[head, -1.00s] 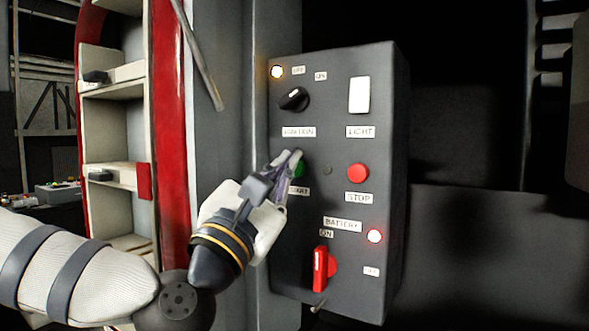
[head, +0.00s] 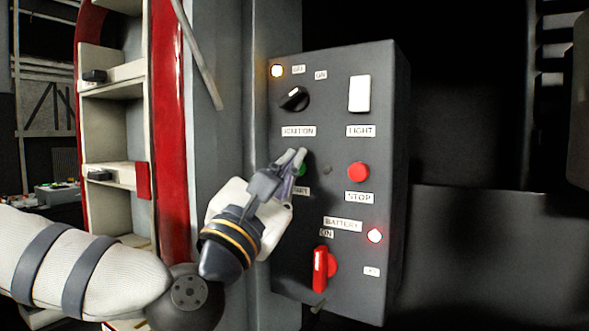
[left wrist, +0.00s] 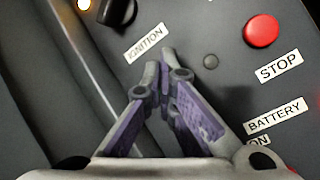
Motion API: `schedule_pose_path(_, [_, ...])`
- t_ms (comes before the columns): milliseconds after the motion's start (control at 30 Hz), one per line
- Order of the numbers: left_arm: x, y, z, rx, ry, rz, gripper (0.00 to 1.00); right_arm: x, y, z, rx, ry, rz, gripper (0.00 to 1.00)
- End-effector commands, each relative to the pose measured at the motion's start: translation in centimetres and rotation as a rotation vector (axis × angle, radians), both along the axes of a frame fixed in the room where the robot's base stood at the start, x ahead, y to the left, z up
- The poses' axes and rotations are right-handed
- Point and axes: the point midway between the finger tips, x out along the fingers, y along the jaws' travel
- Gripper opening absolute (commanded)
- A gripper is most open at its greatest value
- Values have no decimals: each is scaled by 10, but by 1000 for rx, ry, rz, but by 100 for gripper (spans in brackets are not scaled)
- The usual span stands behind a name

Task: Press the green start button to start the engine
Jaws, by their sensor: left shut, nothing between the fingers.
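The grey control panel (head: 335,110) stands upright in the middle of the head view. The green start button (head: 303,170) shows only as a sliver beside my left gripper (head: 298,153), which covers most of it. The gripper is shut and empty, its fingertips at or just in front of the button. In the left wrist view the fingertips of the left gripper (left wrist: 165,58) meet over the panel, below the IGNITION label (left wrist: 146,43), and the green button is hidden. I cannot tell whether the tips touch it. My right gripper is not in view.
On the panel are a black ignition knob (head: 294,98), a lit orange lamp (head: 277,71), a white light switch (head: 359,94), a red stop button (head: 358,171), a red battery handle (head: 320,268) and a lit lamp (head: 375,235). A red-edged shelf (head: 112,130) stands at left.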

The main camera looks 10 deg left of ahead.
Motion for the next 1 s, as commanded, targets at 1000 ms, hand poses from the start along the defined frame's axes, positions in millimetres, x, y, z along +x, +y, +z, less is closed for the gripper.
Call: schedule_pose_path(1000, [-3,1,1,1,0,-1,0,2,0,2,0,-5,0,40])
